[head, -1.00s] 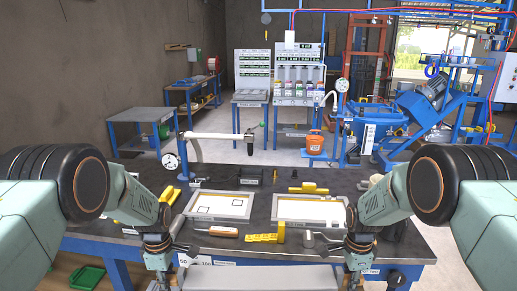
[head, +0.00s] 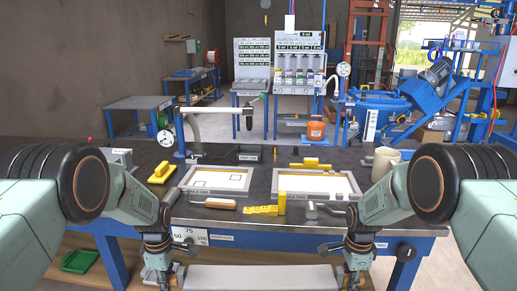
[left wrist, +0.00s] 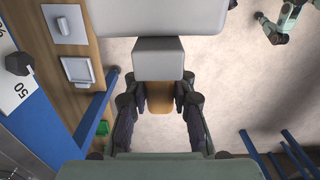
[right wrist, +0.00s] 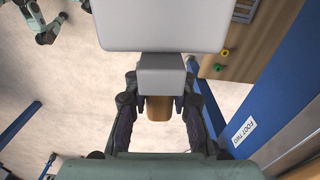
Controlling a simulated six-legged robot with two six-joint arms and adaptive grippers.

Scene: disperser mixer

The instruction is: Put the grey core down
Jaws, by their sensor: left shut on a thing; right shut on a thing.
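The grey core (head: 260,278) is a long pale grey block lying across the bottom of the head view, in front of the bench. My left gripper (head: 157,278) is at its left end and my right gripper (head: 356,278) at its right end. Both are shut on it. In the left wrist view the core (left wrist: 150,18) fills the top, with a smaller grey end block (left wrist: 158,58) between the fingers. The right wrist view shows the same at the other end, core (right wrist: 150,22) and end block (right wrist: 160,75). The core is off the bench, over open floor.
The dark bench (head: 260,213) carries two white-framed trays, left (head: 186,188) and right (head: 275,193). A yellow block (head: 263,210), a wooden-handled tool (head: 220,204) and a mallet-like tool (head: 311,210) lie near its front edge. A green bin (head: 80,261) sits low at left.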

